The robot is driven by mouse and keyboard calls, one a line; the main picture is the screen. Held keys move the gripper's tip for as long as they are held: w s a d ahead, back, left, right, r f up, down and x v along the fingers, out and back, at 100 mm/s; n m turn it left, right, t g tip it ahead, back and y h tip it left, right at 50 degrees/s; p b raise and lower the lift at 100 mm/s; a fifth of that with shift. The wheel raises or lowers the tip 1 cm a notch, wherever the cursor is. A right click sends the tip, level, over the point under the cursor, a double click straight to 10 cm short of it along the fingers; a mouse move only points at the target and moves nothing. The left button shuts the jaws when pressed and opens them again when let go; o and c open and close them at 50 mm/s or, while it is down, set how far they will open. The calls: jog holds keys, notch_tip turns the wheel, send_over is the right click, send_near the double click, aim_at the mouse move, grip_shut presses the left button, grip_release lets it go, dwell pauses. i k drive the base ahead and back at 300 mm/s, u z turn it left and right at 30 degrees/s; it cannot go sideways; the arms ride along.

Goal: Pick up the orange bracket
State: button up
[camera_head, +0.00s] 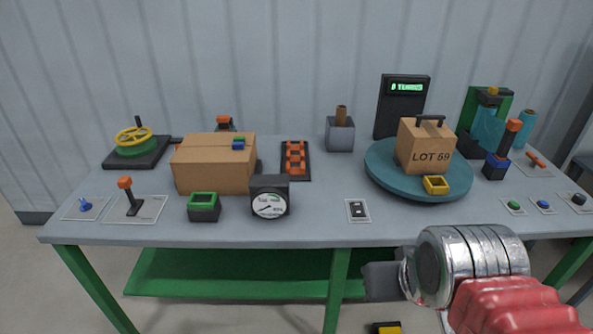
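No part is plainly a lone orange bracket. An orange notched piece (295,158) lies on a black strip at the middle of the table. Another orange part (224,119) shows behind the cardboard box (214,164), its lower portion hidden. I cannot tell which, if either, is the bracket. My gripper (380,281) is at the lower right, in front of the table's front edge, apart from everything on the table. Its dark fingers point left and are seen side-on, so their opening does not show. I see nothing held in it.
A teal turntable (385,185) carries a box marked LOT 59 (425,147) and a yellow open block (435,185). A gauge (269,198), a green-rimmed block (203,207) and an orange-topped lever (128,195) stand along the front. The table (315,220) has bare room near the middle.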

aim_at(290, 170)
jog(key=k, duration=0.65)
jog(key=u, duration=0.45)
jog(key=i, duration=0.7)
jog(key=u, duration=0.5)
jog(key=i, duration=1.45)
jog(key=z, duration=0.5)
